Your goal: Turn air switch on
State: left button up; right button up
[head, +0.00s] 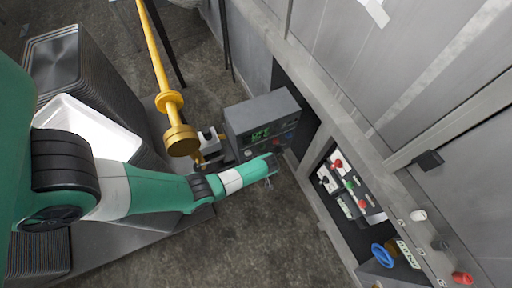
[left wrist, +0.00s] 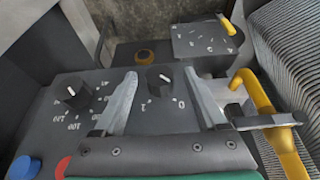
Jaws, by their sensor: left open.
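A grey control box (head: 262,115) with a green display stands at the middle of the head view. My left gripper (head: 270,163) is at its lower front edge. In the left wrist view, a black rotary knob (left wrist: 160,80) with a white pointer and marks 0 and 1 sits on the dark panel (left wrist: 185,135). My left gripper (left wrist: 160,73) is open, with one finger on each side of this knob; contact cannot be told. No label naming the air switch is readable here. My right gripper is not in view.
Another black knob (left wrist: 76,95) with a number scale is left of the fingers. A yellow-handled dial (left wrist: 228,25) and yellow pipe (left wrist: 270,105) are to the right. Blue (left wrist: 22,167) and red buttons lie at lower left. A second switch panel (head: 350,185) is in the wall.

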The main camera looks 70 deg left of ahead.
pick_arm(q)
jog(key=shift+f, duration=0.15)
grip_shut()
jog(key=g+b, duration=0.2)
jog(key=b, duration=0.1)
jog(key=m+g+b, duration=0.1)
jog(key=g, duration=0.1)
jog(key=shift+w+a+f, duration=0.1)
jog(key=shift+w, duration=0.2)
dwell(0.3)
grip_release()
